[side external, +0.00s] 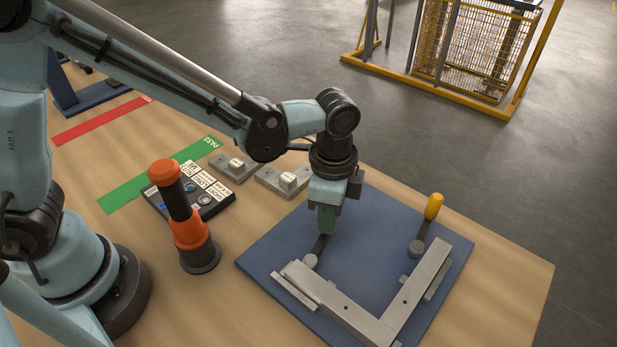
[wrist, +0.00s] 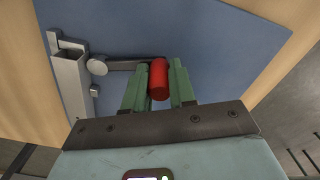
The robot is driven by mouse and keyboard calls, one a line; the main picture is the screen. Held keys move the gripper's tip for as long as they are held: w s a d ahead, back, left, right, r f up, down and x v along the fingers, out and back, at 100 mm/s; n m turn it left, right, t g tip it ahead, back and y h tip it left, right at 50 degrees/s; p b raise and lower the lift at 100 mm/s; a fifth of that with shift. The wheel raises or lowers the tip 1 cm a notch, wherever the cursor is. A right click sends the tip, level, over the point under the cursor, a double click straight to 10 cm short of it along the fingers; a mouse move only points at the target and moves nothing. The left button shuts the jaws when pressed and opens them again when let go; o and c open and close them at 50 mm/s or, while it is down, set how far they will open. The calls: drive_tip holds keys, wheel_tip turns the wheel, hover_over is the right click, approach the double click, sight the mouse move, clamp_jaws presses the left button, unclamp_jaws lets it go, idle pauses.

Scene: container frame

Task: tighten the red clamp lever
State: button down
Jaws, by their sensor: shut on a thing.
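The red clamp lever's red handle (wrist: 158,79) sits between the two green fingers of my gripper (wrist: 156,88) in the wrist view, and the gripper is shut on it. Its dark arm runs left to a round grey pivot (wrist: 98,67) beside the metal frame (wrist: 70,85). In the side view my gripper (side external: 326,222) hides the red handle; the dark lever arm (side external: 319,245) shows below it, leading to the pivot (side external: 310,261). The L-shaped grey frame (side external: 350,309) lies on the blue plate (side external: 277,245).
A second lever with a yellow handle (side external: 433,206) stands at the plate's right side. An orange and black post (side external: 189,230), a button panel (side external: 200,190) and two grey blocks with white tops (side external: 234,166) are left of the plate. The plate's middle is clear.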

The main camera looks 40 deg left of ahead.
drive_tip(key=shift+w+d+m, duration=0.15)
drive_tip(key=shift+d+m, duration=0.9)
drive_tip(key=shift+m, duration=0.55)
drive_tip(key=shift+d, duration=0.1)
drive_tip(key=c, duration=0.9)
unclamp_jaws()
drive_tip(key=shift+r, duration=0.1)
wheel_tip(320, 180, up, 12)
drive_tip(key=shift+f, duration=0.1)
drive_tip(key=s+a+n+t, duration=0.1)
drive_tip(key=a+n+t, duration=0.1)
drive_tip(key=a+n, duration=0.3)
drive_tip(key=s+a+f+n+t, duration=0.1)
drive_tip(key=s+a+n+t, duration=0.1)
drive_tip(key=a+n, duration=0.3)
drive_tip(key=s+a+n+t, duration=0.2)
drive_tip(key=a+n, duration=0.4)
drive_tip(key=a, duration=0.5)
drive_tip(key=shift+s+a+f+t, duration=0.15)
drive_tip(key=shift+s+a+t, duration=0.1)
drive_tip(key=shift+t, duration=0.35)
